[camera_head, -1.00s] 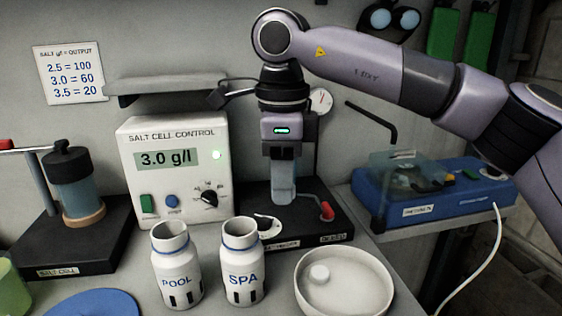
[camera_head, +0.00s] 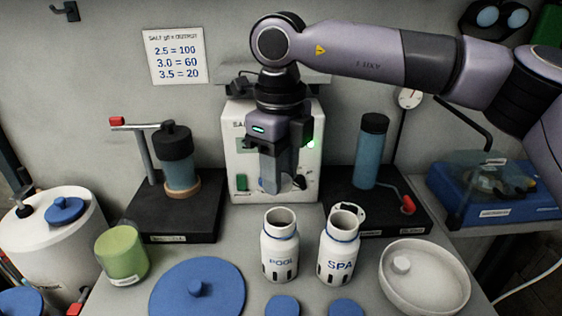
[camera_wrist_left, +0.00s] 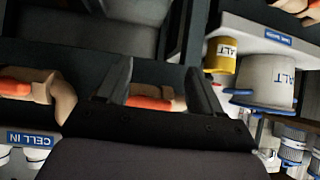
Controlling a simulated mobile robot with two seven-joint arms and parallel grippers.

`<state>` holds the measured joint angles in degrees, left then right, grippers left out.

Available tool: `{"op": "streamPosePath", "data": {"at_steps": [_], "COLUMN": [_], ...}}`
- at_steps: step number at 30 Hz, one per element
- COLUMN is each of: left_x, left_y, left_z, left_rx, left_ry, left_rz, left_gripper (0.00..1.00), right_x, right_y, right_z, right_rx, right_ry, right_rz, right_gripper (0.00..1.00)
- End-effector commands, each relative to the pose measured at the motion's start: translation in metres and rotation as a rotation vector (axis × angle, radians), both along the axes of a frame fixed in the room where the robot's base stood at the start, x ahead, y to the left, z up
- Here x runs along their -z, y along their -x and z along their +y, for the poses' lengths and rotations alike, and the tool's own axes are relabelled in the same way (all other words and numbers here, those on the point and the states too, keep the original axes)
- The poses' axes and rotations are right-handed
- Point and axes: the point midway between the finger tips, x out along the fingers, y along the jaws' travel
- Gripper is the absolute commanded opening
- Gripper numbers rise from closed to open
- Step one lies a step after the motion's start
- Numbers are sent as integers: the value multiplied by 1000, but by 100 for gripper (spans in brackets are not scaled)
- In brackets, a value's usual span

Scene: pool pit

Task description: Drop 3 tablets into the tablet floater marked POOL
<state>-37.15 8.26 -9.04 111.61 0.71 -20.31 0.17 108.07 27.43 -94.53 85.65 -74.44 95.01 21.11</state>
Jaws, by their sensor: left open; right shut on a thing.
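The tablet floater marked POOL (camera_head: 281,249) stands upright and open-topped on the bench, left of the SPA floater (camera_head: 339,252). Any tablets inside the floaters cannot be seen. My left gripper (camera_wrist_left: 158,88) shows only in the left wrist view, open and empty, away from the floaters.
The salt control box (camera_head: 240,180) stands behind my right gripper. Dark stands with blue cylinders (camera_head: 181,176) flank it. A blue lid (camera_head: 197,289) and a green cup (camera_head: 122,254) are left of the floaters. The left wrist view shows a white SALT bucket (camera_wrist_left: 264,80).

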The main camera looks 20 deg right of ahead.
Motion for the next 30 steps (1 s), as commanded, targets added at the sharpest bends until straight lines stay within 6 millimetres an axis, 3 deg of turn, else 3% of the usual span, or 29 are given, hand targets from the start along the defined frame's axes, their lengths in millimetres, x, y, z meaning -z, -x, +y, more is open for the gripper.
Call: {"op": "streamPosePath", "data": {"at_steps": [8, 24, 30], "left_x": [3, 35, 38], "left_y": [0, 0, 1], "left_z": [-2, -2, -2], "left_rx": [-3, -3, -3], "left_ry": [4, 7, 7], "left_rz": [0, 0, 0], "left_gripper": [66, 66, 66], "right_x": [5, 52, 59], "right_y": [0, 0, 0], "right_z": [1, 0, 1], "right_rx": [27, 26, 26], "right_ry": [1, 0, -1], "right_rz": [1, 0, -1], "right_gripper": [8, 8, 8]}}
